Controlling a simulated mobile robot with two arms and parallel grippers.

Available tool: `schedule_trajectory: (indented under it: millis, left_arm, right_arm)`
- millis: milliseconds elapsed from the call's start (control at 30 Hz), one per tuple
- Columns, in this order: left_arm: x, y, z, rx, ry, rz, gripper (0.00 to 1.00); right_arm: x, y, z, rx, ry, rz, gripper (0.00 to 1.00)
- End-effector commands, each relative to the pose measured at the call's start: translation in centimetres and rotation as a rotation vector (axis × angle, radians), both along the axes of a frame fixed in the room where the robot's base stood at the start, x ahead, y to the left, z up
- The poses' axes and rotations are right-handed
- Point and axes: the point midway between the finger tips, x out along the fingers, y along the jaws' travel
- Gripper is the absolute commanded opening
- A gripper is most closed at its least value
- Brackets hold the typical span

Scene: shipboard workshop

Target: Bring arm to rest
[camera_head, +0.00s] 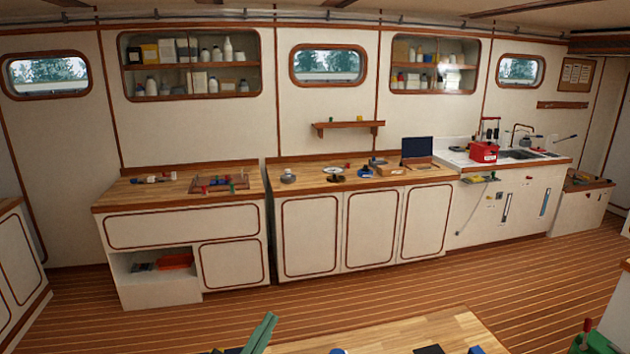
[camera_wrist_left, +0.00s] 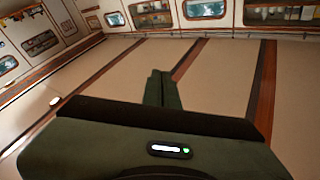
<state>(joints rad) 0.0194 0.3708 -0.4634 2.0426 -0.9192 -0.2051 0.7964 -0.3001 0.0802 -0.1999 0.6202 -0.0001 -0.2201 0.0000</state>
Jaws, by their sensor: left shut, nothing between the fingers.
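My left gripper (camera_head: 266,322) shows at the bottom of the head view as green fingers pointing up, in front of a wooden surface. In the left wrist view its two dark green fingers (camera_wrist_left: 161,88) lie together, shut, with nothing between them. My right gripper is not in the head view.
A wooden tabletop (camera_head: 420,331) lies close in front, with small items cut off at the bottom edge. Open plank floor (camera_head: 350,285) separates it from the left counter (camera_head: 130,190), the middle counter (camera_head: 400,177) and the sink unit (camera_head: 545,165).

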Motion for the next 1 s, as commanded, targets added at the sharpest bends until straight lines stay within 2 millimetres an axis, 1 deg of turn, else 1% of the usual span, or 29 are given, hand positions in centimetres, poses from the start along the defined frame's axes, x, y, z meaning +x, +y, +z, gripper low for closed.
schedule_trajectory:
  millis: [33, 67, 100, 133, 167, 200, 267, 300, 367, 400, 500, 600, 667, 700, 833, 867, 900, 1000]
  left_arm:
    - [-0.4, 2.8, -1.6, -0.054, 0.094, 0.119, 0.0]
    - [-0.7, 4.4, -2.8, -0.075, 0.155, 0.185, 0.0]
    - [-1.3, 6.4, -4.7, -0.096, 0.246, 0.269, 0.0]
    - [-2.1, 7.9, -6.3, -0.109, 0.322, 0.328, 0.0]
    - [-3.0, 9.1, -8.0, -0.115, 0.4, 0.378, 0.0]
    - [-4.6, 10.5, -10.3, -0.119, 0.51, 0.435, 0.0]
    - [-7.3, 11.9, -13.4, -0.114, 0.669, 0.498, 0.0]
    - [-9.1, 12.6, -15.2, -0.106, 0.766, 0.524, 0.0]
    - [-11.7, 13.0, -17.4, -0.091, 0.893, 0.543, 0.0]
    - [-13.4, 13.2, -18.6, -0.08, 0.967, 0.55, 0.0]
    - [-17.2, 13.2, -20.8, -0.053, 1.127, 0.544, 0.0]
    - [-20.6, 12.9, -22.2, -0.025, 1.259, 0.526, 0.0]
    - [-22.5, 12.7, -22.9, -0.01, 1.331, 0.508, 0.0]
    - [-23.8, 12.5, -23.2, 0.0, 1.378, 0.495, 0.0]
    - [-27.9, 11.8, -23.9, 0.034, 1.517, 0.44, 0.0]
    - [-28.6, 11.7, -24.3, 0.042, 1.542, 0.428, 0.0]
    - [-27.9, 11.7, -26.0, 0.046, 1.539, 0.432, 0.0]
    - [-27.2, 11.6, -29.0, 0.049, 1.547, 0.434, 0.0]
  right_arm:
    - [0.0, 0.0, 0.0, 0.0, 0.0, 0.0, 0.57]
    - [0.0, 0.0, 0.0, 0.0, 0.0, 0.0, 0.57]
    - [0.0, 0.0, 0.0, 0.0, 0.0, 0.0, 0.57]
    - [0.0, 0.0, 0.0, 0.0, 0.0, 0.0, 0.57]
    - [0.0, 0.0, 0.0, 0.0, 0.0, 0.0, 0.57]
    - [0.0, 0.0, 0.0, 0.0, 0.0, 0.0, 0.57]
    - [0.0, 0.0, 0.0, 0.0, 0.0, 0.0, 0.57]
    - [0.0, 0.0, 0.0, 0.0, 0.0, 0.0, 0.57]
    - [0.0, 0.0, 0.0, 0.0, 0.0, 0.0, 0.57]
    - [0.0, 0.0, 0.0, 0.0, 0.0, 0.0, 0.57]
    - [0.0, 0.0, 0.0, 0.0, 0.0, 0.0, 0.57]
    - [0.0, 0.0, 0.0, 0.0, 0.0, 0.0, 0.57]
    - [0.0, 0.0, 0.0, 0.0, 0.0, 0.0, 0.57]
    - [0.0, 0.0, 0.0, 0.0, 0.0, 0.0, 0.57]
    - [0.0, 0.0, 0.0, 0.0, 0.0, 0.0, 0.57]
    - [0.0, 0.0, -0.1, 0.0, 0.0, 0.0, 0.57]
    - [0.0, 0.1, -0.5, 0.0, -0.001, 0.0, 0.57]
    - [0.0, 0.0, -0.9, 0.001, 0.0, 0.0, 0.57]
